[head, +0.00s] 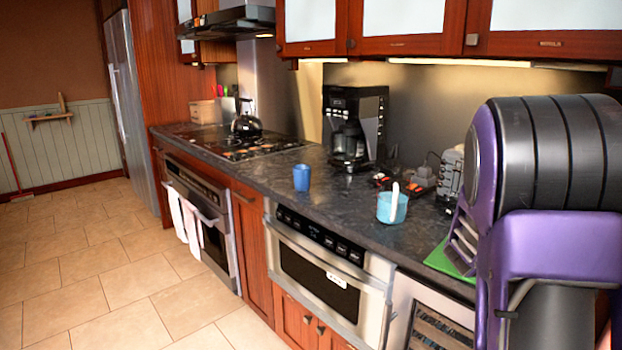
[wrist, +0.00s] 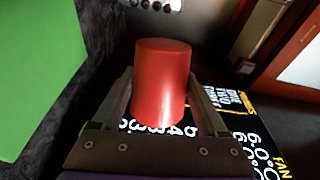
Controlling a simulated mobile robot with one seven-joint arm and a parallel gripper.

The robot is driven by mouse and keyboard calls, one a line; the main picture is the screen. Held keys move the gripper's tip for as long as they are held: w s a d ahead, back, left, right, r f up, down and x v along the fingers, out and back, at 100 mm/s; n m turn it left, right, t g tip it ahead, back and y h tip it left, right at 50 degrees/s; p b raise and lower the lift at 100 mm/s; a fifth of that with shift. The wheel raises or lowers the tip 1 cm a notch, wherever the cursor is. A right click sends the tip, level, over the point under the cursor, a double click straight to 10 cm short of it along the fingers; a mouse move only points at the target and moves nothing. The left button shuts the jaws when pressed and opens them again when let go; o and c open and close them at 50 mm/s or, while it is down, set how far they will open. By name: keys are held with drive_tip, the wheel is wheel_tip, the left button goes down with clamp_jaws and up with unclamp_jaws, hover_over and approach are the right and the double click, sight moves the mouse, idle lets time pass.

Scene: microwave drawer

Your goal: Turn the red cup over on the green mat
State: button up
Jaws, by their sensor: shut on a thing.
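The red cup (wrist: 162,72) is between the two fingers of my gripper (wrist: 161,92) in the wrist view, with a finger against each side. My gripper is shut on it. The upper end of the cup in that view is a plain red disc, and I cannot tell if it is the base or the mouth. The green mat (wrist: 32,62) lies to the left of the cup in the wrist view, apart from it. In the head view the green mat (head: 441,259) shows only in part on the counter. My arm covers the rest there and hides the cup and gripper.
A dark panel (wrist: 246,125) with printed letters shows behind the cup. On the counter (head: 335,210) stand a blue cup (head: 301,178), a light blue bowl-like cup (head: 391,208) with a white utensil, and a coffee maker (head: 352,125). Cabinets (head: 420,28) hang above.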

drive_tip(key=shift+m, duration=0.6)
drive_tip(key=m, duration=0.3)
drive_tip(key=shift+m, duration=1.5)
drive_tip(key=shift+m, duration=1.2)
drive_tip(key=m, duration=0.3)
drive_tip(key=shift+m, duration=0.3)
